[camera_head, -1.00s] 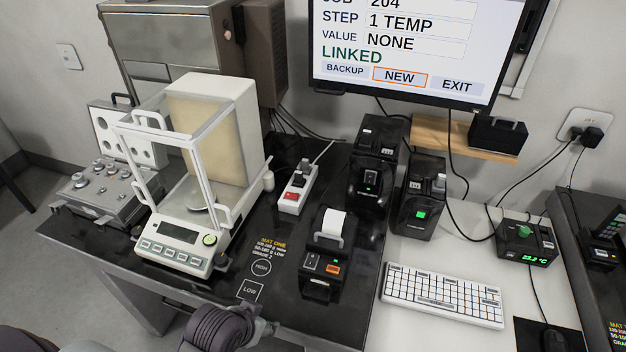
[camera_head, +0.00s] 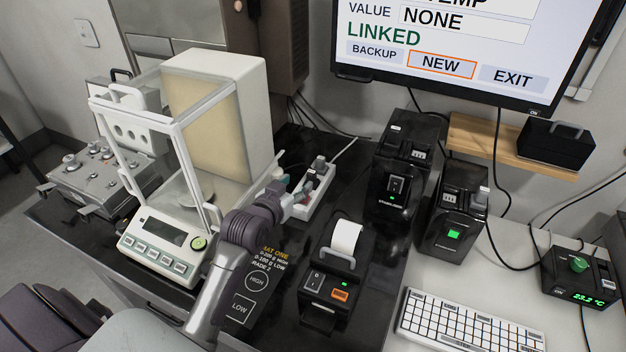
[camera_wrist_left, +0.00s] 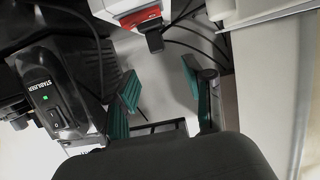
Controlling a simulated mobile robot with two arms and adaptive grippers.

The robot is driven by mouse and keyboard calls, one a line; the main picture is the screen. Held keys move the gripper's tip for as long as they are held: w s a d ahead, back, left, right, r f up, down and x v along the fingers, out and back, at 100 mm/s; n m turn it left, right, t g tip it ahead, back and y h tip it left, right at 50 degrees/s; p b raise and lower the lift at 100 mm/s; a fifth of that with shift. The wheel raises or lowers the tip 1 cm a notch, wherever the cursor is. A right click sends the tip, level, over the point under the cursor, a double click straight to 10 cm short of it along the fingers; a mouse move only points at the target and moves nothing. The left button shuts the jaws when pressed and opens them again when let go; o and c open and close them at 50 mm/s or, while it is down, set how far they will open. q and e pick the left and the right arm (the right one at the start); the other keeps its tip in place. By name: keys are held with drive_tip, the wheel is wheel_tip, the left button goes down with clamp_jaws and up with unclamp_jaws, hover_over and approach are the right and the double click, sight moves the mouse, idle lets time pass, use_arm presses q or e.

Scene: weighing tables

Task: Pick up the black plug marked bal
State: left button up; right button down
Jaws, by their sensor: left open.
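A black plug (camera_head: 318,166) stands in the white power strip (camera_head: 318,206) on the dark table; its marking is too small to read. In the left wrist view the black plug (camera_wrist_left: 154,40) shows beside the strip's red switch (camera_wrist_left: 138,17). My left gripper (camera_head: 290,190) reaches over the table right of the balance, close to the strip, and partly covers it. In the left wrist view its teal fingers (camera_wrist_left: 166,98) are apart with nothing between them. The plug appears beyond the fingers, not between them. My right gripper is not in view.
The glass-walled balance (camera_head: 150,240) stands close on the left of my arm. A small printer (camera_head: 330,285) with a paper roll stands to the right. Black boxes, one a stabiliser (camera_head: 397,190), stand behind it. Cables run behind the strip.

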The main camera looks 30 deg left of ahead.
sight(310, 173)
use_arm(q)
drive_tip(key=x, duration=0.4)
drive_tip(key=shift+w+f, duration=0.15)
drive_tip(key=shift+w, duration=0.4)
drive_tip(key=x, duration=0.3)
drive_tip(key=shift+w+d+f+p, duration=0.15)
drive_tip(key=shift+w+p, duration=0.1)
drive_tip(key=shift+p, duration=0.05)
drive_tip(key=shift+w+f, duration=0.2)
drive_tip(key=shift+w, duration=0.25)
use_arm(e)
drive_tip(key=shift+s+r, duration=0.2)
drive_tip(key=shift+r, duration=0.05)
use_arm(q)
drive_tip(key=shift+c, duration=0.8)
clamp_jaws()
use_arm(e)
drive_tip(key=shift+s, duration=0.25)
